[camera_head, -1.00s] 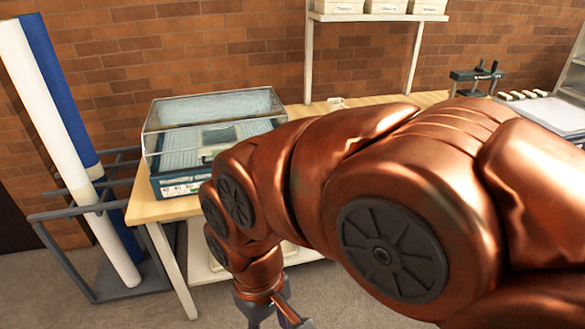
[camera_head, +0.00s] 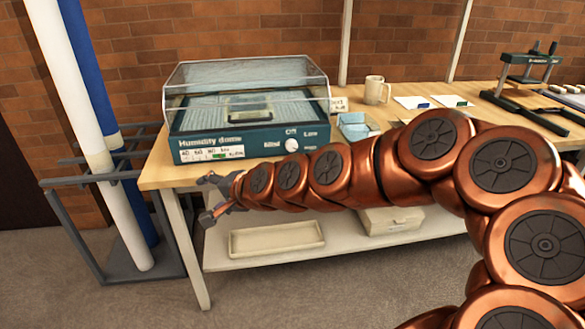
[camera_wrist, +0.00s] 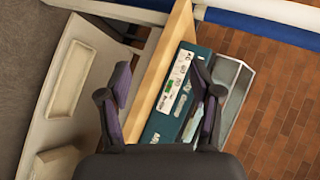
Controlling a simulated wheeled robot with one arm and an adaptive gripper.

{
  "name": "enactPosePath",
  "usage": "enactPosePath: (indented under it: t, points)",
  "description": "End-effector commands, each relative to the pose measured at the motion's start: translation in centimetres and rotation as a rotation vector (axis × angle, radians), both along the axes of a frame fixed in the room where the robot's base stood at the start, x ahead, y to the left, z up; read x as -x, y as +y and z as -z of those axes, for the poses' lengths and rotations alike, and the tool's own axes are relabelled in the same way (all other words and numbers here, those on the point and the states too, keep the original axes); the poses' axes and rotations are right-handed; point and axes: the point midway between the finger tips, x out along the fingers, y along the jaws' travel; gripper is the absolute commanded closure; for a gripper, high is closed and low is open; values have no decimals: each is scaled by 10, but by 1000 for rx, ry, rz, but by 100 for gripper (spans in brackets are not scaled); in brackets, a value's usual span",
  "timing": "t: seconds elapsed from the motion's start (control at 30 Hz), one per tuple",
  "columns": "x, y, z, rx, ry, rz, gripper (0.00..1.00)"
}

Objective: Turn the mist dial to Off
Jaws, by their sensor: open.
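The humidity dome (camera_head: 247,142) is a teal box with a clear lid (camera_head: 245,73), standing on the left of the wooden table. Its front panel bears a white round mist dial (camera_head: 291,145) at the right, with printed words around it; the pointer's setting is too small to read. My gripper (camera_head: 204,200) is in front of the table's edge, below and left of the dial, apart from the dome. In the wrist view my gripper (camera_wrist: 160,105) is open and empty, with the table edge and the dome's front panel (camera_wrist: 172,95) beyond its fingers. The dial is not clear there.
A mug (camera_head: 376,90), cards (camera_head: 412,102) and a blue tray (camera_head: 357,126) lie right of the dome. A dark press (camera_head: 530,70) stands farther right. The lower shelf holds a shallow tray (camera_head: 277,238) and a box (camera_head: 391,220). Tall rolls (camera_head: 75,90) stand in a rack at left.

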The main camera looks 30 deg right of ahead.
Motion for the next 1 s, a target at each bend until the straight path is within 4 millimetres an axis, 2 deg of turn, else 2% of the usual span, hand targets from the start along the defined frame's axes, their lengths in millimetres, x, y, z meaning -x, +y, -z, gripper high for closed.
enactPosePath:
  t: [0.03,0.17,0.23,0.4,0.5,0.6,0.7,1.0]
  points:
    - [-16,-17,17,-81,-41,85,36]
    - [-50,-71,19,-291,-166,313,36]
    - [-62,-107,24,-403,-233,441,36]
    - [-70,-191,35,-628,-383,703,36]
    - [-66,-228,42,-715,-447,812,36]
    - [-62,-251,45,-768,-490,877,36]
    - [-60,-262,45,-793,-512,908,36]
    - [-78,-270,42,-798,-510,914,36]
